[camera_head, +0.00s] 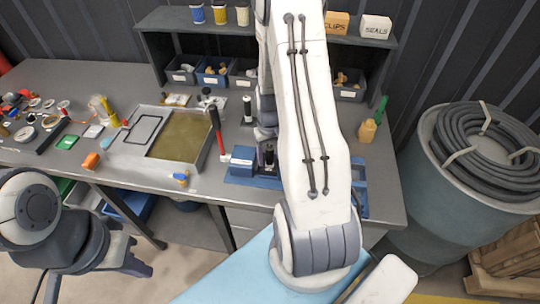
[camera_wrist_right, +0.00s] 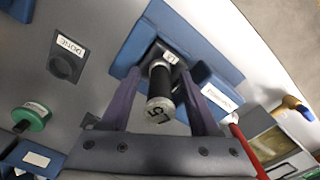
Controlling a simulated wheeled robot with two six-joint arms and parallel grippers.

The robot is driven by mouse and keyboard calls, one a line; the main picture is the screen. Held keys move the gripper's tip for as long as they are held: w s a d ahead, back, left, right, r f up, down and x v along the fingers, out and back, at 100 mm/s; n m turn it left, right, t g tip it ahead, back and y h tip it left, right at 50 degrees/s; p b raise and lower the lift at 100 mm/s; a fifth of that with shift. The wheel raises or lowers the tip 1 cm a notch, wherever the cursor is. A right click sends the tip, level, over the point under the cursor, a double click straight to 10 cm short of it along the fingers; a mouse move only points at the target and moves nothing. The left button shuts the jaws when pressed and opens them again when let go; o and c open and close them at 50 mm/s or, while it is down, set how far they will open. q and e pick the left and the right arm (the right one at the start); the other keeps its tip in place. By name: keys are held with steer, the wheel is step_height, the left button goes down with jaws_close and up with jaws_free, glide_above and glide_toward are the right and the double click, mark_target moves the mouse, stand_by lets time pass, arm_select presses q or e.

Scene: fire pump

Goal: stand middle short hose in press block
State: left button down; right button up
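A short black hose (camera_wrist_right: 160,88) with pale metal ends stands in the dark socket of the blue press block (camera_wrist_right: 205,50), its marked end towards the right wrist camera. My right gripper (camera_wrist_right: 160,76) has its two purple fingers on either side of the hose, with gaps showing. In the head view the blue press block (camera_head: 241,160) is on the bench, partly hidden by my right arm. Another dark upright cylinder (camera_head: 247,108) stands behind it. My left gripper (camera_head: 140,266) is in front of the bench, away from the block; its finger opening is unclear.
A shelf (camera_head: 210,29) with bins stands behind.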

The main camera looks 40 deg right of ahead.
steer(key=shift+r, duration=0.2)
step_height(320, 180, up, 12)
steer(key=shift+b, duration=0.9)
steer(key=s+a+r+n, duration=0.1)
steer(key=a+r+n, duration=0.15)
steer(key=a, duration=0.75)
steer(key=s+a+r+n, duration=0.2)
steer(key=a+n, duration=0.1)
steer(key=a, duration=0.7)
steer(key=s+a+r+n+y, duration=0.1)
steer(key=s+a+n, duration=0.4)
steer(key=s+a, duration=0.6)
steer(key=shift+s+r, duration=0.2)
steer(key=shift+s, duration=0.95)
